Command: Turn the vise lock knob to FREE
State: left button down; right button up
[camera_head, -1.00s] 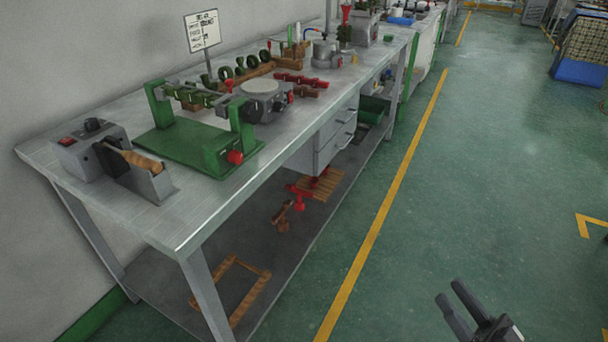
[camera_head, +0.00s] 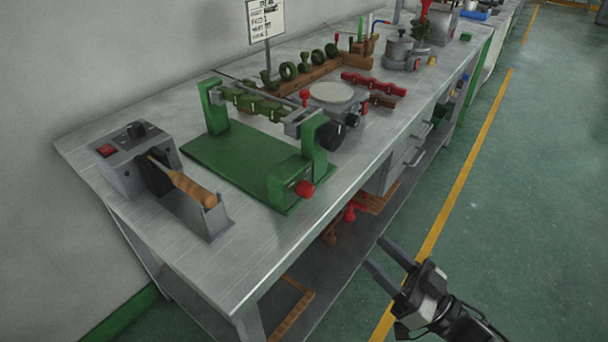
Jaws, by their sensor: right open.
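The green vise (camera_head: 240,160) stands on the metal workbench, a flat green base with two uprights. Green bar-shaped pieces (camera_head: 250,103) span between its uprights. A red knob (camera_head: 305,189) sticks out at the foot of its near right upright, facing the bench's front edge. Any FREE marking is too small to read. My right gripper (camera_head: 377,252) is open and empty, over the aisle side of the bench, below and to the right of the red knob and apart from it. My left gripper is out of the picture.
A grey box with a red switch (camera_head: 107,150) and a wooden-handled tool (camera_head: 183,184) stand left of the vise. A round-topped grey device (camera_head: 332,94) stands behind it. Dark red pieces (camera_head: 373,83) lie farther back. The green aisle floor (camera_head: 520,200) is clear.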

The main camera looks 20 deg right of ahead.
aim_at(311, 193)
jog(key=p+x, duration=0.2)
jog(key=x, duration=1.3)
jog(key=shift+s+a+r, duration=0.1)
jog(key=shift+a+r, duration=0.15)
jog(key=shift+a, duration=0.05)
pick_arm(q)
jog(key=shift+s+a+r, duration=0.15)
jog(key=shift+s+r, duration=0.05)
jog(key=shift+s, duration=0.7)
pick_arm(e)
jog(key=c, duration=1)
